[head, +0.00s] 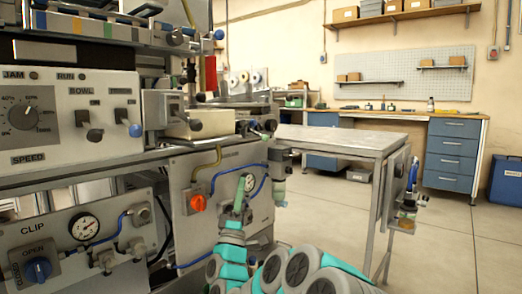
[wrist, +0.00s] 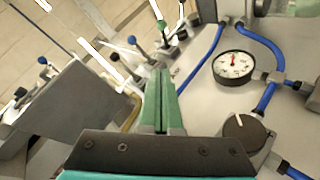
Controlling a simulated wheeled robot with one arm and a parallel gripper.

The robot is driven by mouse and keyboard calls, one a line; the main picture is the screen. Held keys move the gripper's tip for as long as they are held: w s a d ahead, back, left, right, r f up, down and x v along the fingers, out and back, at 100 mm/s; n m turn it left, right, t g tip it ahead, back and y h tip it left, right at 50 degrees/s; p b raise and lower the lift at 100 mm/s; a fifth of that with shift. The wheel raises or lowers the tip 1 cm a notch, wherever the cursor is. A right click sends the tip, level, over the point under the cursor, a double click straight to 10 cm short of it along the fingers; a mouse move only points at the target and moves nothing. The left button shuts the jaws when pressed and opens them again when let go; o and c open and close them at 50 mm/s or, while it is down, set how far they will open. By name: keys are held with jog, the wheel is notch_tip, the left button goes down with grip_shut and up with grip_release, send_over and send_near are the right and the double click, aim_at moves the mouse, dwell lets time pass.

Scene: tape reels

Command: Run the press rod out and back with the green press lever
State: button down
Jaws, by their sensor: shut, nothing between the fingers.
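My gripper (head: 240,182) is shut and empty, its green fingers pressed together and pointing up in front of the machine's lower right panel. In the wrist view the closed fingertips (wrist: 161,74) stand in the middle of the picture. A small green upright piece (wrist: 182,12) on a dark base shows beyond them at the top; it may be the green press lever, but I cannot tell for certain. The fingers are apart from it. I cannot make out the press rod in either view.
A pressure gauge (wrist: 235,65) with blue hoses and a dark knob (wrist: 245,130) lie close to the right of my fingers. A metal table (head: 345,140) stands to the right, with open floor beyond.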

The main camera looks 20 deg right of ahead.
jog(key=shift+h, duration=0.3)
jog(key=p, duration=0.4)
send_near(259, 135)
jog(key=w+a+r, duration=0.1)
jog(key=a+r, duration=0.1)
jog(key=shift+w+d+r, duration=0.25)
jog(key=shift+d+r, duration=0.05)
jog(key=shift+d, duration=0.3)
jog(key=shift+w+d+r, duration=0.25)
jog(key=shift+d+r, duration=0.1)
jog(key=shift+d, duration=0.25)
jog(key=shift+w+d+r, duration=0.25)
jog(key=shift+d+r, duration=0.05)
jog(key=shift+d, duration=0.3)
jog(key=shift+s+r, duration=0.1)
jog(key=shift+d+r+n+y, duration=0.1)
jog(key=shift+n+y, duration=0.6)
jog(key=shift+y, duration=0.1)
